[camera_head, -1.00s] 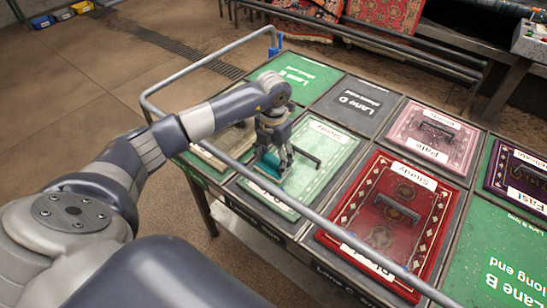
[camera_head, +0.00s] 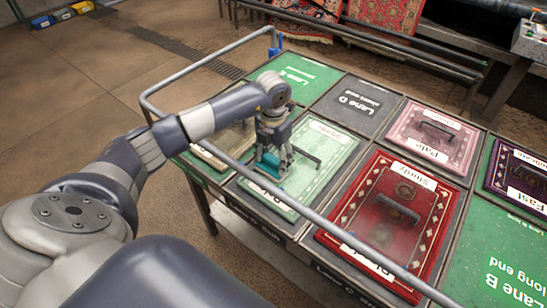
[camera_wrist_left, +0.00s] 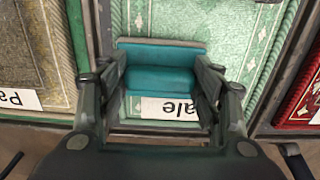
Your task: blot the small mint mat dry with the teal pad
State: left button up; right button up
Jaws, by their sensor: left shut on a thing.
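The small mint mat (camera_head: 318,178) lies flat in a framed place on the table, with a dark bar handle (camera_head: 307,153) standing on it and white labels at its far and near ends. My left gripper (camera_head: 272,168) is over the mat's left part, pointing down, and is shut on the teal pad (camera_head: 270,181). In the left wrist view the teal pad (camera_wrist_left: 160,68) sits between the two fingers, over the mint mat (camera_wrist_left: 215,20) just beyond its "Pale" label (camera_wrist_left: 170,109). I cannot tell whether the pad presses on the mat. My right gripper is out of view.
A grey rail (camera_head: 325,217) runs along the table's near side, below my forearm. A red mat (camera_head: 421,235) lies right of the mint one, a pink mat (camera_head: 455,135) lies beyond it, and a beige-green mat (camera_wrist_left: 32,55) lies left. Green and grey lane panels fill other places.

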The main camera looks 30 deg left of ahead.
pick_arm(q)
jog(key=shift+s+f, duration=0.1)
notch_tip(320, 180, up, 5)
jog(key=p, duration=0.3)
jog(key=shift+f, duration=0.15)
dwell(0.5)
